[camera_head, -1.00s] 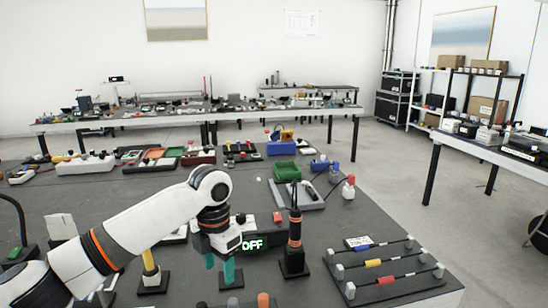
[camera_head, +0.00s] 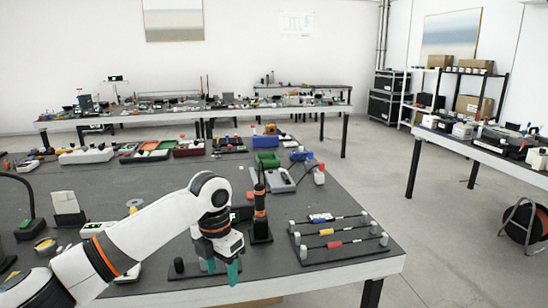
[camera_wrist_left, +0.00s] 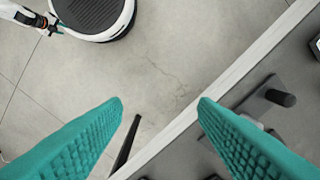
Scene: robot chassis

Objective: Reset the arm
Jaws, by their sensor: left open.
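My left arm reaches in from the lower left in the head view, with white links and orange bands. Its left gripper (camera_head: 232,272) has teal fingers pointing down at the front edge of the dark table (camera_head: 350,205). In the left wrist view the ribbed teal fingers of the left gripper (camera_wrist_left: 160,106) are wide apart with nothing between them. Below them are the table's pale edge and the floor.
A black post with an orange band (camera_head: 260,212) stands just behind the left gripper. A rack with coloured sliders (camera_head: 345,242) lies to its right. A grey tray (camera_head: 278,182) and a green bin (camera_head: 267,160) sit farther back. Open floor (camera_head: 450,225) lies right of the table.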

